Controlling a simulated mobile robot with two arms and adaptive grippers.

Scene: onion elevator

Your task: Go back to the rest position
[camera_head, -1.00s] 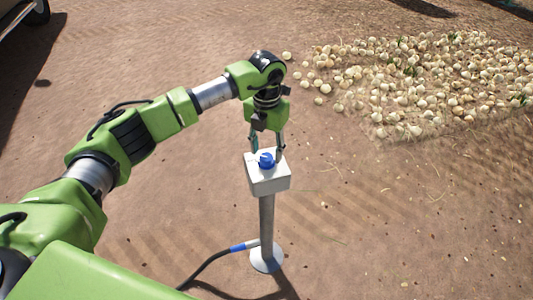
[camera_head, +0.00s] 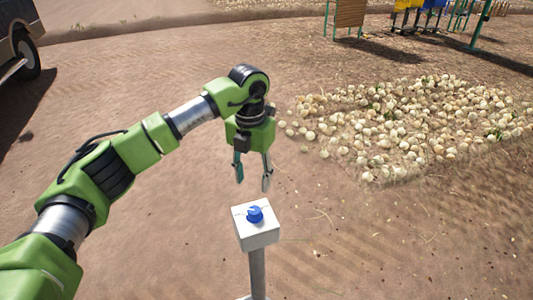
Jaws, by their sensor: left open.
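My left gripper (camera_head: 253,180) hangs from the green left arm with its fingers pointing down. Its two fingers are apart and nothing is between them. Below the fingertips, clear of them, stands a white box (camera_head: 259,234) with a blue knob (camera_head: 255,214) on its top, carried on a grey post (camera_head: 257,272). The foot of the post is mostly cut off by the lower edge of the picture. My right gripper is not in view.
A large spread of onions (camera_head: 410,125) lies on the dirt ground at right. A vehicle wheel (camera_head: 28,58) shows at upper left. A brown panel (camera_head: 350,13) and coloured equipment stand at the top right. Bare ground surrounds the post.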

